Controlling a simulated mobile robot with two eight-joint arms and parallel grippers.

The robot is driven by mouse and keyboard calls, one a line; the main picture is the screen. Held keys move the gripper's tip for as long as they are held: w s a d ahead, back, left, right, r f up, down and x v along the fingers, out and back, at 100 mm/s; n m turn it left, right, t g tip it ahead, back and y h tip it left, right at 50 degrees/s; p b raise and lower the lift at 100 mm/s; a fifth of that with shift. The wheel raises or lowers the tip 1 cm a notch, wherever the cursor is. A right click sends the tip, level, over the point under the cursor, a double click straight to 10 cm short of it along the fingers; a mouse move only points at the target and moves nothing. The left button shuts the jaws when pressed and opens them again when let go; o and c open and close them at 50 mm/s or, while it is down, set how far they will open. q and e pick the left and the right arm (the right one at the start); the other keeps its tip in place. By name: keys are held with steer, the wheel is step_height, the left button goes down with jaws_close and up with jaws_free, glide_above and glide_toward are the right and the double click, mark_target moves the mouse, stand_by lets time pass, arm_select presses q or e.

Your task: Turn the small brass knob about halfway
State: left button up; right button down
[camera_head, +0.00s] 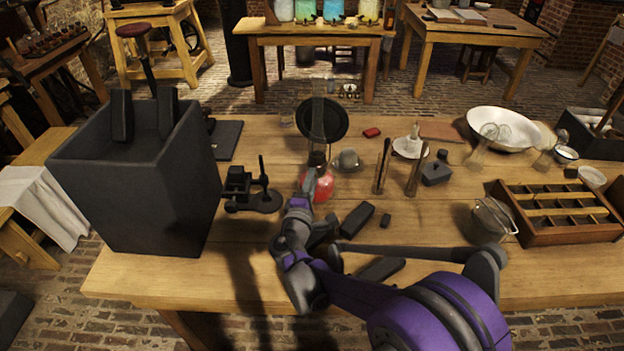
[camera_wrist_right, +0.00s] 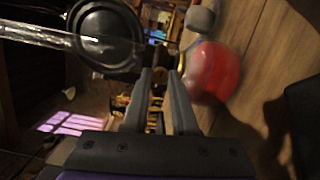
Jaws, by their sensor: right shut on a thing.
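My right gripper (camera_head: 312,180) is at the middle of the table, at the red round flask (camera_head: 326,187) and below a black disc (camera_head: 322,119). In the right wrist view its two fingers (camera_wrist_right: 161,75) stand close together with a narrow gap. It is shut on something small. The small brass knob cannot be made out; the fingers seem to cover it. The black disc (camera_wrist_right: 106,37) and red flask (camera_wrist_right: 213,70) also show there.
A dark clamp-like device (camera_head: 250,190) stands left of the flask. Black blocks (camera_head: 357,219) lie right of my right gripper. Thin upright rods (camera_head: 382,167), a white basin (camera_head: 502,127) and a wooden compartment tray (camera_head: 560,211) stand farther right. The front right table top is partly clear.

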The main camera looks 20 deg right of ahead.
steer(key=shift+m, duration=0.4)
steer(key=c, duration=0.7)
jaws_free()
steer(key=v, duration=1.1)
steer(key=shift+f, duration=0.15)
